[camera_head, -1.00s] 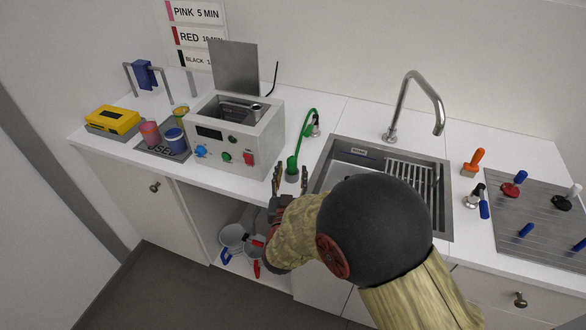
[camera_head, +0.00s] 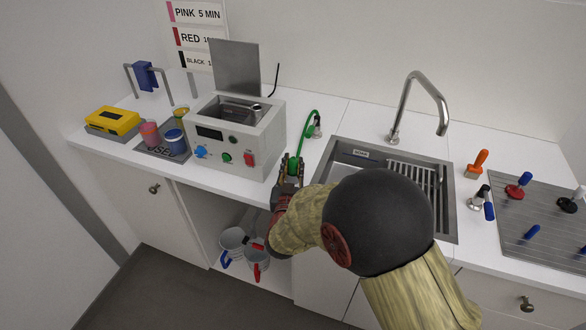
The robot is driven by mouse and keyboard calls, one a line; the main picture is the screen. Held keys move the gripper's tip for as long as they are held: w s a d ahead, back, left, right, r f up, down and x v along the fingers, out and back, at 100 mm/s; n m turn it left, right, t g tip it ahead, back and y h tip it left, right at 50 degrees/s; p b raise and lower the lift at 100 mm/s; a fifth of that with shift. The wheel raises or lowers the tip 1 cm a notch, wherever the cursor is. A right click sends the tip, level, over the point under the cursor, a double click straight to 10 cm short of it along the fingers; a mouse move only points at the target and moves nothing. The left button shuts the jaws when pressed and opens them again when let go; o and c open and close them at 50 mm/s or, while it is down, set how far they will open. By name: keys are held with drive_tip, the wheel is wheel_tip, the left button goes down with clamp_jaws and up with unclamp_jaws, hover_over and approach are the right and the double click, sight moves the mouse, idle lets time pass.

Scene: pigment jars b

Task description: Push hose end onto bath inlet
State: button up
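The green hose (camera_head: 304,130) lies on the white counter between the bath and the sink.
The sink (camera_head: 335,158) with a tall tap (camera_head: 405,100) is to the right. Pigment jars (camera_head: 174,142) and a yellow box (camera_head: 112,119) stand left of the bath. Metal jugs (camera_head: 232,240) stand on the open shelf below. A narrow counter strip lies between bath and sink.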

clamp_jaws()
